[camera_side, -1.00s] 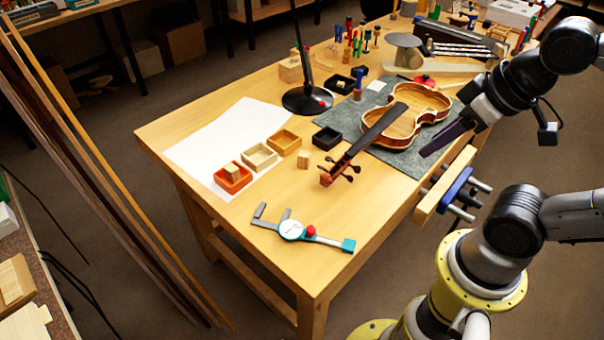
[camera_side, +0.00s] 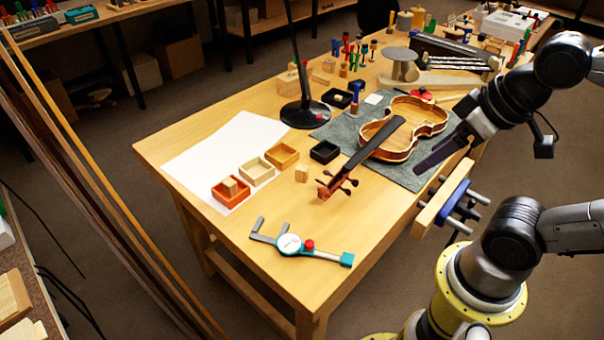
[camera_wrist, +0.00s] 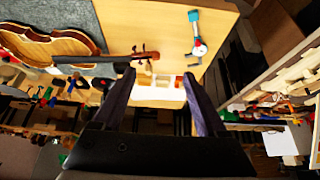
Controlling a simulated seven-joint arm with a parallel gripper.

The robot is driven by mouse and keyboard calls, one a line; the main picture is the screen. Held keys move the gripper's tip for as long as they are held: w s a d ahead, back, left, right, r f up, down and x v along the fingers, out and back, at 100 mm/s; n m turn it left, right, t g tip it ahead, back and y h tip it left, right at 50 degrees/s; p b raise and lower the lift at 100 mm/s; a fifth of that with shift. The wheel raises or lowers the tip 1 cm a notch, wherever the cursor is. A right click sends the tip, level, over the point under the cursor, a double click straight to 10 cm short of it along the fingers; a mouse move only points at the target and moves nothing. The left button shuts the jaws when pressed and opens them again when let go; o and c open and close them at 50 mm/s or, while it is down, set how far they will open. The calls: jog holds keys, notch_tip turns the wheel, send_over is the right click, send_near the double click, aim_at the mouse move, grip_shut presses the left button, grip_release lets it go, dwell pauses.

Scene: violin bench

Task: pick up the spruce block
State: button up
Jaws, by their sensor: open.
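A small pale wooden block (camera_side: 301,173) stands on the bench between the violin scroll and the row of small trays. Another small wooden block (camera_side: 230,186) sits in the orange tray (camera_side: 219,198). I cannot tell from the grain which one is spruce. My gripper (camera_side: 435,158) is above the right edge of the bench, near the grey mat, well apart from both blocks. In the wrist view my gripper (camera_wrist: 160,76) has its two dark fingers spread with nothing held between them. The blocks are too small to make out clearly there.
The violin (camera_side: 402,130) lies on the grey mat (camera_side: 418,180), its neck toward the loose block. A pale tray (camera_side: 257,178), tan tray (camera_side: 282,162) and black tray (camera_side: 325,152) stand nearby. A dial caliper (camera_side: 300,247) lies in front. A lamp base (camera_side: 305,114) stands behind.

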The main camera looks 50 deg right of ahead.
jog(key=w+r+m, duration=0.7)
jog(key=w, duration=0.3)
jog(key=m+g, duration=0.6)
send_over(302, 167)
jog(key=f, duration=2.6)
jog(key=shift+w+a+f, duration=0.1)
jog(key=shift+a+f, duration=0.1)
jog(key=shift+f, duration=0.1)
jog(key=shift+d+f, duration=0.15)
jog(key=shift+f, duration=3.15)
